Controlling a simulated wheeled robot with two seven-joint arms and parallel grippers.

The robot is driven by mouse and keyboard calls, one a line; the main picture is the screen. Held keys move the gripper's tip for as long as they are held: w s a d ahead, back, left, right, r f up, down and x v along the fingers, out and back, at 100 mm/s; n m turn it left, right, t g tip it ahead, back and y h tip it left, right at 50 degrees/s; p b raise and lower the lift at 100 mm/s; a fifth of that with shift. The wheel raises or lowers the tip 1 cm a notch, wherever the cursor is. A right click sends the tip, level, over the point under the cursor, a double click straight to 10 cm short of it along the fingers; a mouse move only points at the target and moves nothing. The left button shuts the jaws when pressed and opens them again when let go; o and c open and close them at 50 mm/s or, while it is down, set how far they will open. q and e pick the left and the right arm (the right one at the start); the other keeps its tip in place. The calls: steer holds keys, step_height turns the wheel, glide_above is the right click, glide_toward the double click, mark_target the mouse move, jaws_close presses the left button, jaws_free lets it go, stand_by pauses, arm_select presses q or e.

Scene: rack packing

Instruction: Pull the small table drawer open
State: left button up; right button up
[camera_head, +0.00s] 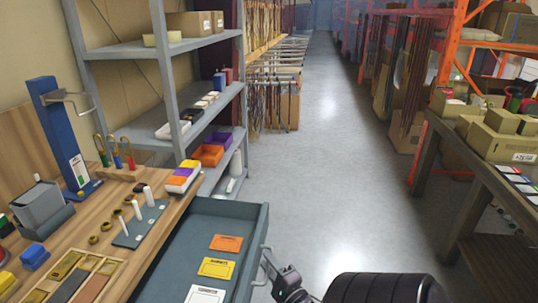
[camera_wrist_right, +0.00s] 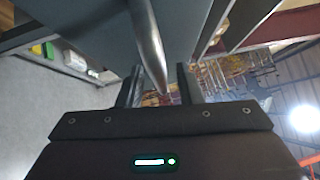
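The small table drawer (camera_head: 178,246) is grey-blue and stands pulled out from the wooden table at the lower middle of the head view. Its inside shows, with an orange, a yellow and a white card on the floor. A metal handle (camera_head: 264,263) is on its front; in the wrist view the bar (camera_wrist_right: 149,45) runs down towards my fingers. My right gripper (camera_wrist_right: 160,88) is at the handle, its two fingers apart with the bar between them and gaps visible beside it. Contact with the bar cannot be told. My left gripper is not in view.
The wooden table (camera_head: 75,240) carries a blue stand, a grey box, pegs and small trays. Grey shelves (camera_head: 150,50) with bins stand behind it. A dark table (camera_head: 460,150) with cardboard boxes is at the right. The aisle floor (camera_head: 330,170) between is clear.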

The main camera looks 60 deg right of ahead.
steer(key=b+v, duration=0.1)
steer(key=v, duration=0.7)
steer(key=shift+w, duration=0.1)
stand_by(0.4)
steer(key=a+f+n+g+y, duration=0.35)
steer(key=a+f+n, duration=0.4)
steer(key=f, duration=0.75)
steer(key=a+f+n+g+y, duration=0.3)
steer(key=a+f+n+g, duration=0.2)
steer(key=a+f, duration=0.8)
steer(key=s+a+f+n+g+y, duration=0.1)
steer(key=s+a+f+n+g, duration=0.2)
steer(key=s+f+n+g, duration=0.5)
steer(key=s+f+n, duration=0.6)
steer(key=s+f, duration=0.1)
steer(key=s, duration=0.3)
steer(key=shift+s, duration=0.2)
steer(key=shift+f, duration=0.15)
